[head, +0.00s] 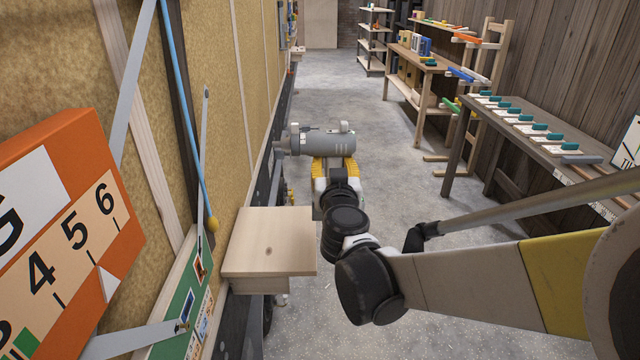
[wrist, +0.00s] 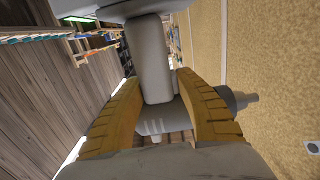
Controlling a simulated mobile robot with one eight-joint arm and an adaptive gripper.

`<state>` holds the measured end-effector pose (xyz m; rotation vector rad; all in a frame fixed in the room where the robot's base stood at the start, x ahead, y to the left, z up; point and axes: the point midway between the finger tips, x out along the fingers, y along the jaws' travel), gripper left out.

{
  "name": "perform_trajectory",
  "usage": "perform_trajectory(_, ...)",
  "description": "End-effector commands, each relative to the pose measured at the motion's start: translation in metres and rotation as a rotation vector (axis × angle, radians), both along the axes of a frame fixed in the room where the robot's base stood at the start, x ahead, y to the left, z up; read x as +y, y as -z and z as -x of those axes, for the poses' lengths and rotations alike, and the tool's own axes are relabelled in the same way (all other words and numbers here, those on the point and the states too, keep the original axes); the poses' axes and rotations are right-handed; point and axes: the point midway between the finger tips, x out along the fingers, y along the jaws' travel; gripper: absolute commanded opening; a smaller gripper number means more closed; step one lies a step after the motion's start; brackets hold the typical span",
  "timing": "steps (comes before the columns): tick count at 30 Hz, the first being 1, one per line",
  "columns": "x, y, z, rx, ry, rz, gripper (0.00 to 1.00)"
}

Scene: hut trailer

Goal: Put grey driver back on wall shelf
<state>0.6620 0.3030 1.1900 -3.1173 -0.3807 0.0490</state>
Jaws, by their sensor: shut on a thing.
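The grey driver (head: 318,143) is held out in front of me, its body roughly level and its narrow nose pointing left, toward the wall. My gripper (head: 334,167), with yellow ribbed fingers, is shut on it from below. In the wrist view, the driver's grey grip (wrist: 152,62) runs between the two fingers of my gripper (wrist: 158,88). Its nose sticks out beyond the right finger. The pale wooden wall shelf (head: 268,243) juts from the left wall, nearer to me than the driver and lower left of it. Its visible top is bare.
An orange numbered box (head: 110,210), a blue rod (head: 185,105) and a green board (head: 185,300) are at the left wall. A dark bench (head: 560,160) with several teal-topped items stands at right. The middle floor (head: 340,85) is clear.

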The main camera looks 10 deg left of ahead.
Motion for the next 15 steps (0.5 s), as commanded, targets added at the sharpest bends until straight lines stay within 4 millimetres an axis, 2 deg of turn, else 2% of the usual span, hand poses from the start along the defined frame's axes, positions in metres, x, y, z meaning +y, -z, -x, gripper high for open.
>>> perform_trajectory(1,0.013,0.011,0.0,0.0,-0.004,0.001,0.0)
perform_trajectory(3,0.029,0.021,-0.001,0.0,-0.003,0.001,0.0)
perform_trajectory(9,0.068,0.044,-0.002,0.0,-0.001,0.001,0.0)
perform_trajectory(15,0.086,0.053,-0.003,0.0,0.001,0.001,0.0)
